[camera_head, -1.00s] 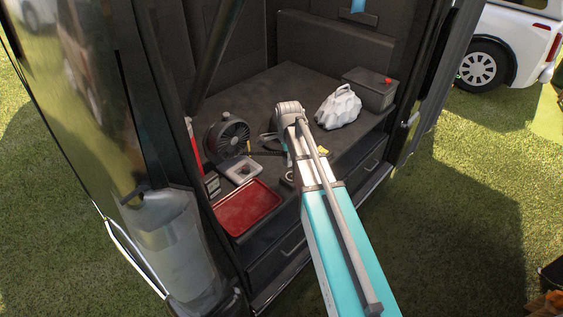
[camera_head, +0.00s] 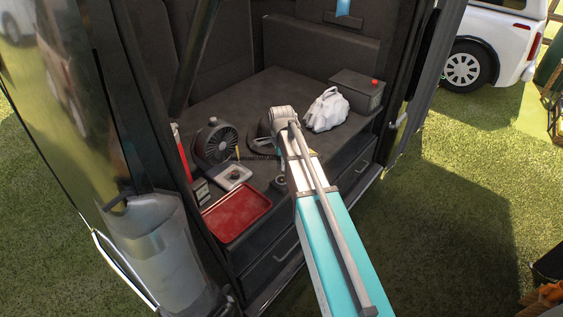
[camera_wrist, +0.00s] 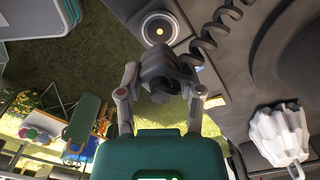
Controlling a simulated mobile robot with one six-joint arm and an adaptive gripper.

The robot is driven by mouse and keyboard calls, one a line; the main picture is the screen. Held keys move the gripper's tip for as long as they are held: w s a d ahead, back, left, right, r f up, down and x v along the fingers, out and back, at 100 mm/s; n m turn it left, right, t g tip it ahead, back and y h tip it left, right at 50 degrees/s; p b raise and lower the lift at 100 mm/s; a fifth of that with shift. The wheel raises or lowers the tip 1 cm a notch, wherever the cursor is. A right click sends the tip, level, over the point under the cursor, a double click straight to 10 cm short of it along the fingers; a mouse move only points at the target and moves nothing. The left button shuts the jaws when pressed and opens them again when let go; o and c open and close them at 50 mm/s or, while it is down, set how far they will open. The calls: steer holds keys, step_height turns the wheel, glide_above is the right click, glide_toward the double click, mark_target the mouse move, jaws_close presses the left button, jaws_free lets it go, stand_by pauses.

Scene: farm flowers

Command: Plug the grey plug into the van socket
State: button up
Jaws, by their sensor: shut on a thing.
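The grey plug (camera_wrist: 160,72) is between the two fingers of my gripper (camera_wrist: 162,90) in the wrist view. My gripper is shut on it. A dark coiled cable (camera_wrist: 208,45) runs from the plug toward the upper right. In the head view a small round fitting (camera_head: 279,181) sits near the van's edge, left of my arm. My arm hides the gripper and plug there.
The van's dark deck holds a fan (camera_head: 216,143), a small pale square unit (camera_head: 235,177), a red tray (camera_head: 236,213), a white crumpled object (camera_head: 327,109) and a grey box (camera_head: 356,92). Drawers (camera_head: 288,240) lie below. Grass surrounds the van.

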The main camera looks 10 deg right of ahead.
mark_target(282, 180)
steer(key=shift+f+b, duration=2.3)
steer(key=shift+f, duration=0.15)
steer(key=shift+f+b, duration=0.6)
steer(key=shift+f, duration=0.05)
stand_by(0.6)
steer(key=o, duration=1.2)
steer(key=shift+c, duration=0.2)
steer(key=shift+r, duration=0.15)
step_height(282, 180, up, 7)
steer(key=p, duration=0.7)
steer(key=shift+r+p, duration=0.2)
steer(key=shift+p, duration=0.1)
steer(key=s+a+r+p, duration=0.1)
steer(key=s+a, duration=0.2)
steer(key=a, duration=0.2)
steer(key=shift+s+a+r+p, duration=0.3)
steer(key=shift+a+r+p, duration=0.05)
steer(key=shift+r+p, duration=0.05)
steer(key=shift+s, duration=0.1)
